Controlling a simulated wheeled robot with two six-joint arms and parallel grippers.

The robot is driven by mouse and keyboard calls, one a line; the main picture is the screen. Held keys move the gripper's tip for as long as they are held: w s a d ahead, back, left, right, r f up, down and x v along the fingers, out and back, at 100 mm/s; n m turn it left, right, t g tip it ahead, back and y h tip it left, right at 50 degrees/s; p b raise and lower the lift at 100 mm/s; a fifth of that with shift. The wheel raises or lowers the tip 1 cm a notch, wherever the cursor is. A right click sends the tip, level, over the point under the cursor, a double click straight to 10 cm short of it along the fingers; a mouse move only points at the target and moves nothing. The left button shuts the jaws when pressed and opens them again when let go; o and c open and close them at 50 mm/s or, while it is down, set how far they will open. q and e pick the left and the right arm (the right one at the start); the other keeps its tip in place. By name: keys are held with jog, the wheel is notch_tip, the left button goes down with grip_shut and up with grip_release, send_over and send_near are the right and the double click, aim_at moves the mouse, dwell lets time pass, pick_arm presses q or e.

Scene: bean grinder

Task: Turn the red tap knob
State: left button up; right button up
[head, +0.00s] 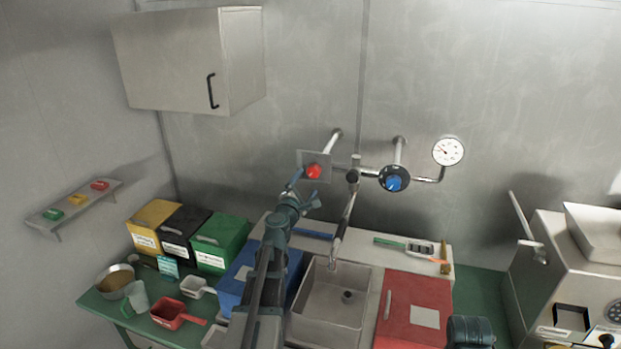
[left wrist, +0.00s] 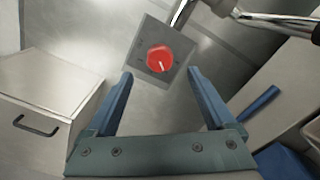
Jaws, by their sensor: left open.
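The red tap knob (head: 313,171) sits on a square grey plate (head: 305,158) fixed to the pipework on the back wall. In the left wrist view the red knob (left wrist: 160,59), with a white mark on its face, lies ahead of and between my fingertips. My left gripper (head: 304,191) is raised just below and in front of the knob in the head view. Its blue fingers (left wrist: 160,75) are spread wide with nothing between them, apart from the knob. My right gripper cannot be made out; a dark part of mine shows at the bottom right.
A blue knob (head: 393,180) and a pressure gauge (head: 448,151) are on the pipe to the right. A faucet (head: 344,222) stands over the sink (head: 327,306). A wall cabinet (head: 170,62) hangs at upper left. Coloured boxes (head: 220,240) stand on the left table.

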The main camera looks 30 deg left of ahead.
pick_arm(q)
jog(key=v, duration=0.5)
dwell(0.4)
